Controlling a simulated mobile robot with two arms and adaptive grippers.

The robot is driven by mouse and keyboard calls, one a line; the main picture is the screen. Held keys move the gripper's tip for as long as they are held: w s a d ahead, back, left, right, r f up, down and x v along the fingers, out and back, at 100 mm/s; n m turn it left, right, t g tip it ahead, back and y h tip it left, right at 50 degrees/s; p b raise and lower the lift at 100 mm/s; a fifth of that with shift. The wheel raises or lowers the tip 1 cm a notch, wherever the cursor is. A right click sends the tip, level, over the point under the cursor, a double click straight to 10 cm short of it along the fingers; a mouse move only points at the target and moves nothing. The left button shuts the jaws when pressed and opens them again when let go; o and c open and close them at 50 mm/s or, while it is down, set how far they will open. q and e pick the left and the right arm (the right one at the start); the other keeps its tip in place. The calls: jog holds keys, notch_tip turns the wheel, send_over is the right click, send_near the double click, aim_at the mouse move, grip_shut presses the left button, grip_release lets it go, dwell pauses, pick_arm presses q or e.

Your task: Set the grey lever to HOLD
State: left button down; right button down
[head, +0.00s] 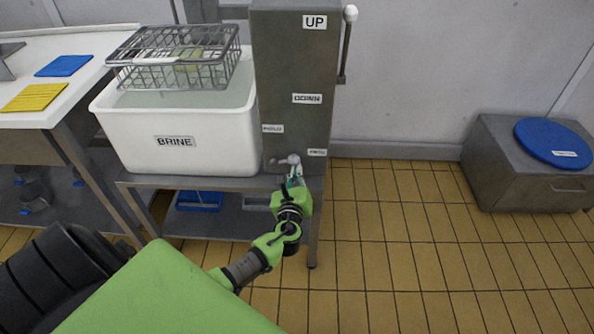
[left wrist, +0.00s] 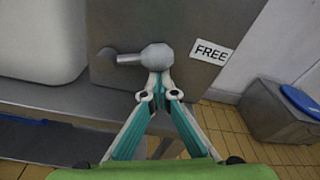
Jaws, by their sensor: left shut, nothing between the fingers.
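The grey lever (head: 291,160) sits low on the front of a grey metal cabinet (head: 290,70). In the left wrist view the lever (left wrist: 157,55) has a rounded knob and a short arm running left to its pivot. The knob points right, toward the FREE label (left wrist: 211,52). The HOLD label (head: 272,128) is up and to the left of the lever. My left gripper (head: 292,182) is shut and empty, its fingertips (left wrist: 158,76) just below the knob. I cannot tell whether they touch it. My right gripper is not in view.
A white BRINE tub (head: 185,155) stands left of the cabinet, with a wire basket (head: 175,55) over it. A white-knobbed handle (head: 349,40) is on the cabinet's right side, near UP and DOWN labels. A grey box (head: 520,180) with a blue lid stands right. Tiled floor between is clear.

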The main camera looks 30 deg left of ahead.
aim_at(283, 144)
pick_arm(q)
jog(key=shift+r, duration=0.15)
